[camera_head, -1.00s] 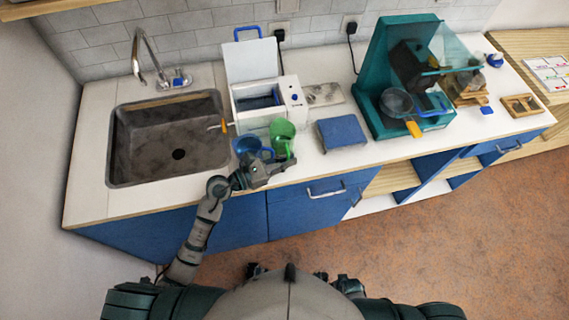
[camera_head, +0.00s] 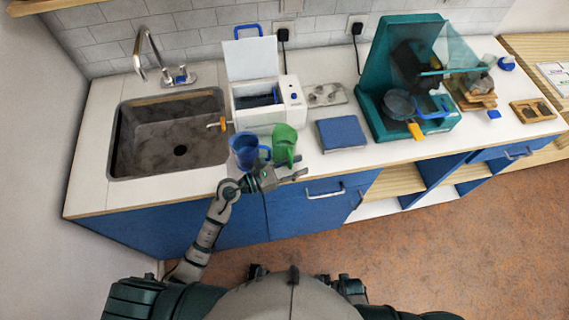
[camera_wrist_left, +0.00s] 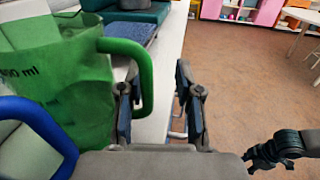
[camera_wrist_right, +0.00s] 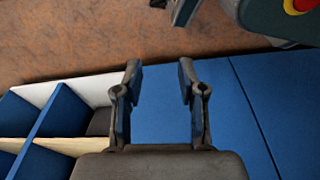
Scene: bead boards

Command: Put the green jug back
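The green jug (camera_head: 284,143) stands on the white counter in front of the white box, beside a blue jug (camera_head: 243,150). In the left wrist view the green jug (camera_wrist_left: 68,80) fills the left side, with its handle towards my gripper. My left gripper (camera_head: 294,173) is at the counter's front edge, just in front of the green jug. Its fingers are apart (camera_wrist_left: 158,95); one overlaps the handle's loop, and I cannot tell whether it passes through. My right gripper (camera_wrist_right: 160,95) is open and empty, facing blue cabinet fronts.
A white box (camera_head: 262,113) with a raised lid and an orange-tipped tap stands behind the jugs. The sink (camera_head: 168,137) is to the left. A blue square pad (camera_head: 341,133) and a teal machine (camera_head: 385,75) stand to the right.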

